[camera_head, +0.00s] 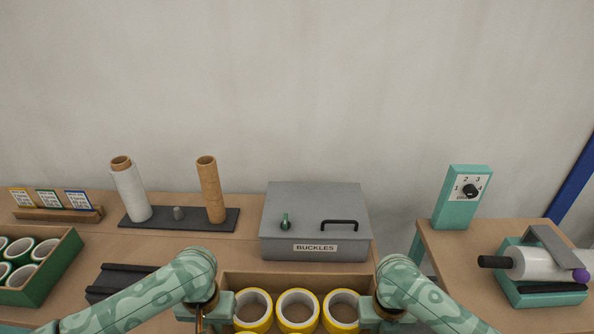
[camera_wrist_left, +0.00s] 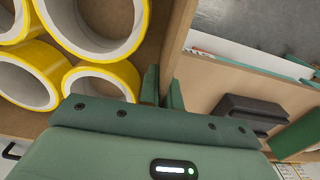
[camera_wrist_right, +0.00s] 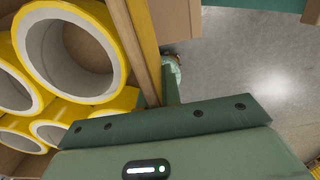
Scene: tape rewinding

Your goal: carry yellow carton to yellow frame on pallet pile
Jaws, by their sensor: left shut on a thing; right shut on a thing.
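The carton (camera_head: 300,280) is an open brown box with several yellow tape rolls (camera_head: 297,310) standing in it, at the bottom middle of the head view. My left gripper (camera_head: 228,304) is shut on the carton's left wall; in the left wrist view its fingers (camera_wrist_left: 162,88) straddle the wall. My right gripper (camera_head: 368,306) is shut on the right wall; in the right wrist view its fingers (camera_wrist_right: 162,85) are at that wall. The carton's lower part is cut off in the head view. No yellow frame or pallet pile is in view.
A grey box marked BUCKLES (camera_head: 315,225) stands on the bench just behind the carton. A green crate of rolls (camera_head: 62,262) and a dark block (camera_head: 115,278) are at left. A second bench with a teal machine (camera_head: 540,275) stands at right, across a gap.

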